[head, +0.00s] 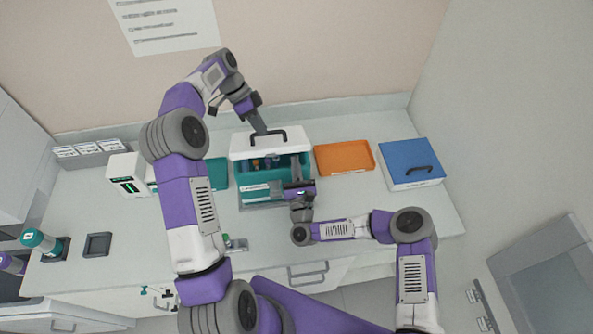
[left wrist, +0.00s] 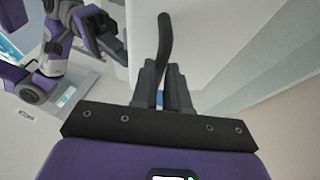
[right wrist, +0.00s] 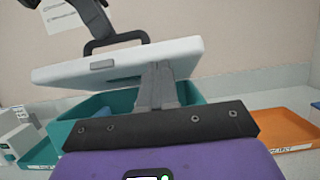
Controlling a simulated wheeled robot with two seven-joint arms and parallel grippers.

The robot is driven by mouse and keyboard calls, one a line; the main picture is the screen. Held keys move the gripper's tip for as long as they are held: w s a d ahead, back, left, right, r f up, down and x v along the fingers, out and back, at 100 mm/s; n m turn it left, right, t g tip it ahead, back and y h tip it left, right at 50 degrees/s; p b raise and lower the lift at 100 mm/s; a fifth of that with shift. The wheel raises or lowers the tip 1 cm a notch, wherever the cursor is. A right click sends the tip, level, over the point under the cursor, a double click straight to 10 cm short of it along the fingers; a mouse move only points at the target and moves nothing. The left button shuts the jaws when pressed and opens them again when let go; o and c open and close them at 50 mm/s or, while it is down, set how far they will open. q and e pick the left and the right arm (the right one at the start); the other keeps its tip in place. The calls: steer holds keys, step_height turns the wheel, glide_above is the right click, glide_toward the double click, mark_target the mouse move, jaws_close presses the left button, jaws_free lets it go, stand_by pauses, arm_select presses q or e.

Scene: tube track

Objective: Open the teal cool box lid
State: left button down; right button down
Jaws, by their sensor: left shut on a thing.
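The teal cool box (head: 246,175) stands mid-counter with its white lid (head: 240,148) raised and tilted up at the back. Its inside shows, with several small coloured things in it. The dark lid handle (head: 283,136) is held by my left gripper (head: 262,130), shut on it; the handle also shows between the fingers in the left wrist view (left wrist: 166,40). My right gripper (head: 298,186) is at the right front of the box. In the right wrist view its fingers (right wrist: 158,68) are together, with the lid (right wrist: 85,70) and teal box (right wrist: 90,105) behind them.
An orange tray (head: 344,158) lies right of the box, and a blue-lidded box (head: 411,162) stands further right. A teal tray (head: 218,174) and a white device (head: 127,174) are at the left. A wall is close behind the counter.

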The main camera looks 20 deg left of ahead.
arm_select(q)
steer(key=shift+a+f, duration=0.1)
steer(key=shift+a, duration=0.05)
arm_select(e)
steer(key=shift+w+a+r+h, duration=0.1)
steer(key=shift+w+r+h, duration=0.1)
steer(key=shift+r, duration=0.25)
steer(key=shift+w+r+h, duration=0.2)
steer(key=shift+r, duration=0.25)
arm_select(q)
steer(key=shift+f, duration=0.1)
arm_select(e)
steer(key=shift+r, duration=0.1)
arm_select(q)
steer(key=shift+s+d, duration=0.1)
steer(key=shift+d, duration=0.1)
arm_select(e)
steer(key=shift+r, duration=0.1)
arm_select(q)
steer(key=c, duration=1.1)
jaws_free()
steer(key=shift+a, duration=0.1)
steer(key=shift+c, duration=0.2)
arm_select(e)
steer(key=shift+a, duration=0.1)
steer(key=shift+f, duration=0.2)
